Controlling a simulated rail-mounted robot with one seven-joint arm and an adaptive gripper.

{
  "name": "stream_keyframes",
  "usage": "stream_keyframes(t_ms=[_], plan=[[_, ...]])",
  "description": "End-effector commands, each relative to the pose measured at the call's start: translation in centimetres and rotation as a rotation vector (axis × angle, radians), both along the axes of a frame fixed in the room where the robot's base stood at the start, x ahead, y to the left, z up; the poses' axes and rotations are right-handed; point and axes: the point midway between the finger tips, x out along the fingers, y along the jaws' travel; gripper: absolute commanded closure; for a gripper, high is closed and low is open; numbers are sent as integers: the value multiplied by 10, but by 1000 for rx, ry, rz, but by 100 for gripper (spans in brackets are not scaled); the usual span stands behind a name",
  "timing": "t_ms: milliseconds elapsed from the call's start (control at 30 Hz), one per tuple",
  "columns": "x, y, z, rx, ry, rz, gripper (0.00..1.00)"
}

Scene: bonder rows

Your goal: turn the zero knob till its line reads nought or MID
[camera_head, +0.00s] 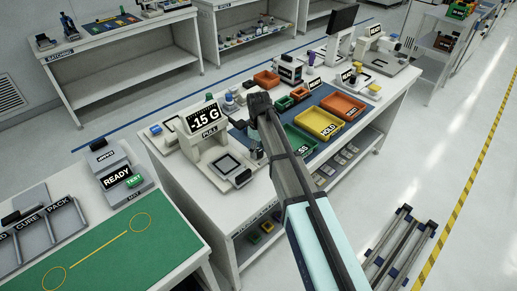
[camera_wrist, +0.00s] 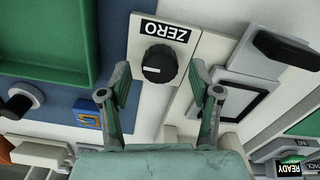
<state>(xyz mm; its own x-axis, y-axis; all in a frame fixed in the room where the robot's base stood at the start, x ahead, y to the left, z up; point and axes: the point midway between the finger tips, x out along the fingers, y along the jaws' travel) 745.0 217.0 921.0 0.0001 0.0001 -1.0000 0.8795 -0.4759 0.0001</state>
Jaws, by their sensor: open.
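The zero knob (camera_wrist: 160,64) is a round black knob on a pale plate in the wrist view, beside a black ZERO label (camera_wrist: 165,32) that appears upside down. A short pale line shows on the knob towards the picture's left; no scale mark is readable. My gripper (camera_wrist: 159,90) is open, one finger to each side below the knob in the picture, with no contact visible. In the head view my arm reaches over the bench beside the pull tester (camera_head: 209,150), whose display (camera_head: 203,118) reads -15 G. The knob is not clearly visible there.
A green tray (camera_wrist: 45,40) lies left of the knob plate in the wrist view, and a square-framed platform (camera_wrist: 245,98) lies right. In the head view, yellow (camera_head: 318,124) and orange (camera_head: 343,105) trays stand right of my arm. A green-topped bench (camera_head: 105,250) is front left.

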Motion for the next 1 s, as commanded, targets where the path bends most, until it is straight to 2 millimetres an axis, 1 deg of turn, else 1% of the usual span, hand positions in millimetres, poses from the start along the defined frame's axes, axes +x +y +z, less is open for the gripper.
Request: stream_keyframes(t_ms=[200, 467, 500, 567, 600, 633, 1000], plan=[[0, 0, -10, 0, 0, 0, 37], [0, 0, -11, 0, 0, 0, 37], [0, 0, -11, 0, 0, 0, 51], [0, 0, -11, 0, 0, 0, 72], [0, 0, -11, 0, 0, 0, 86], [0, 0, -11, 0, 0, 0, 97], [0, 0, -11, 0, 1, -25, 97]])
